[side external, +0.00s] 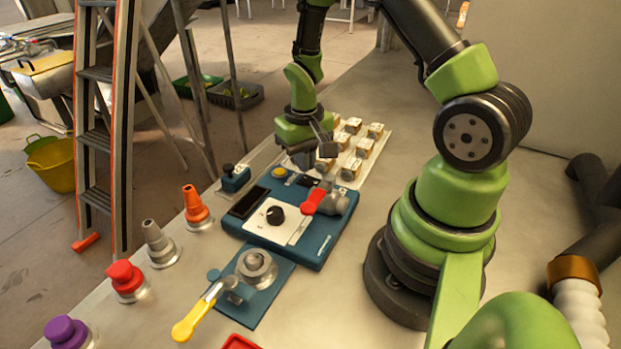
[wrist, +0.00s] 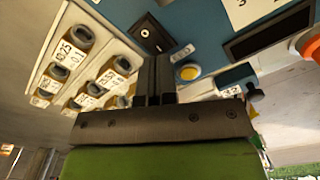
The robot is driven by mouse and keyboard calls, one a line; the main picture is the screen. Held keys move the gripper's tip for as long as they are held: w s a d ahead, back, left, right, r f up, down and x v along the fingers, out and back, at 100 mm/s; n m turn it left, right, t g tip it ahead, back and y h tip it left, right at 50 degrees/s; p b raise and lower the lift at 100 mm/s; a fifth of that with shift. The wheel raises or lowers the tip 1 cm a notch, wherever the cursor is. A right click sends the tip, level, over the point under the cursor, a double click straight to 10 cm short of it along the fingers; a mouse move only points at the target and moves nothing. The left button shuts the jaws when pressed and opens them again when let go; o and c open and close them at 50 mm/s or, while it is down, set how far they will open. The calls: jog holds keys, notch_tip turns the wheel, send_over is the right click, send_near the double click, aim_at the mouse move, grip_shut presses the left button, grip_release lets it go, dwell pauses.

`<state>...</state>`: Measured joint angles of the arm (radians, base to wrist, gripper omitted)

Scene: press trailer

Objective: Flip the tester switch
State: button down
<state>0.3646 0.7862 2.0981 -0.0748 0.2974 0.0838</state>
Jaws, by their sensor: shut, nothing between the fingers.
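The blue tester (side external: 285,250) lies on the bench in the side view, with a black knob, a red lever and a yellow button on top. In the wrist view its black rocker switch (wrist: 151,35) sits in the blue panel (wrist: 185,20), beside a small white label. My gripper (side external: 306,163) is over the tester's far edge, pointing down. In the wrist view my gripper's fingers (wrist: 155,62) are together and empty, their tips just below the switch in the picture. I cannot tell whether they touch the panel. In the side view the gripper largely hides the switch area.
A tray (side external: 374,150) of several labelled blocks lies close behind the gripper. The yellow button (wrist: 188,73) is right of the fingers. A small blue box (side external: 235,180) with a black knob stands left of the tester. A toggle clamp (side external: 255,270) stands in front.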

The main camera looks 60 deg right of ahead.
jog(key=shift+f, duration=1.2)
dwell(0.6)
jog(key=shift+r, duration=3.5)
jog(key=shift+r, duration=0.25)
notch_tip(320, 180, up, 7)
jog(key=t, duration=0.2)
send_over(305, 178)
jog(key=a, duration=0.3)
jog(key=s+a+r+n+t+y, duration=0.2)
jog(key=s+a+r+t, duration=0.3)
jog(key=s+a+r, duration=0.4)
notch_tip(305, 178, up, 4)
jog(key=shift+s+a+r, duration=0.1)
jog(key=shift+s+a, duration=0.2)
jog(key=shift+s, duration=0.9)
